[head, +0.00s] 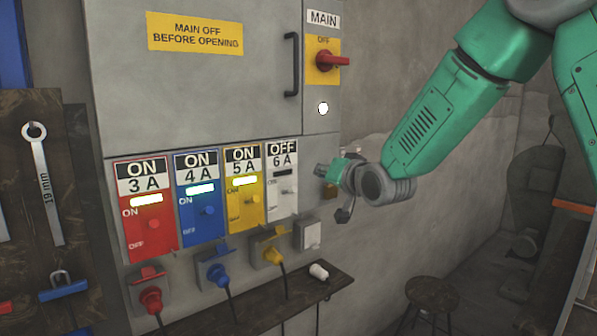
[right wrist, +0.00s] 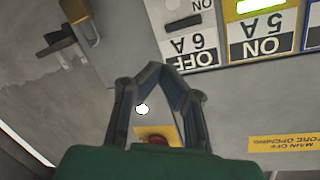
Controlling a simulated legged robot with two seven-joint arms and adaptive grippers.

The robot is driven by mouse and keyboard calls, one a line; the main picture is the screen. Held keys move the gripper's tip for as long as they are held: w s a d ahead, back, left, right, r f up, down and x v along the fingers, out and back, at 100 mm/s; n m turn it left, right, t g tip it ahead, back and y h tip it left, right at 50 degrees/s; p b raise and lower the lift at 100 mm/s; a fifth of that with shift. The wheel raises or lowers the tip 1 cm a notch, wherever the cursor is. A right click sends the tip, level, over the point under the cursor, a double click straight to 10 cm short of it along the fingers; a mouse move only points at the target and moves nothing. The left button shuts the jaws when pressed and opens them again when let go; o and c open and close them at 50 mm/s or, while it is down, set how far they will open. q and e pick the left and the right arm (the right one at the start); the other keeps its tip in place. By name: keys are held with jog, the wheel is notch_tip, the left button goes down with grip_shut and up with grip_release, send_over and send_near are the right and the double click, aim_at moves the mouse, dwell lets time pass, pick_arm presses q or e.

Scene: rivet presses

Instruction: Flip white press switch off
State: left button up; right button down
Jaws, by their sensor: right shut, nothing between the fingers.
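The white press switch panel (head: 283,207) is the rightmost of the coloured switch panels on the grey cabinet. Its label reads OFF 6 A, and its indicator bar is dark. A small white switch knob (head: 287,188) sits on it. My right gripper (head: 322,171) is just right of the white panel, apart from the knob, shut and empty. In the right wrist view the gripper (right wrist: 160,70) has its fingers together, and the upside-down white panel (right wrist: 184,32) shows above them. My left gripper is not in view.
Red (head: 150,232), blue (head: 203,226) and yellow (head: 246,211) panels read ON with lit bars. A red MAIN switch (head: 332,61) is above. A white plug (head: 319,271) lies on the wooden shelf (head: 262,307), below the white socket (head: 308,235). A stool (head: 434,292) stands lower right.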

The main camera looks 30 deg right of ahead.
jog(key=shift+w+a, duration=0.1)
jog(key=shift+w, duration=0.05)
jog(key=p, duration=0.2)
send_near(294, 169)
jog(key=w, duration=0.3)
jog(key=w+d, duration=0.1)
jog(key=w, duration=0.1)
jog(key=shift+w+f, duration=0.15)
jog(key=shift+f, duration=0.05)
jog(key=shift+w+a+f, duration=0.1)
jog(key=shift+w+f, duration=0.15)
jog(key=shift+w, duration=0.2)
jog(key=shift+s+a+f, duration=0.45)
jog(key=shift+a+f, duration=0.05)
jog(key=shift+f, duration=0.1)
jog(key=shift+s+a+f, duration=0.45)
jog(key=shift+f, duration=0.3)
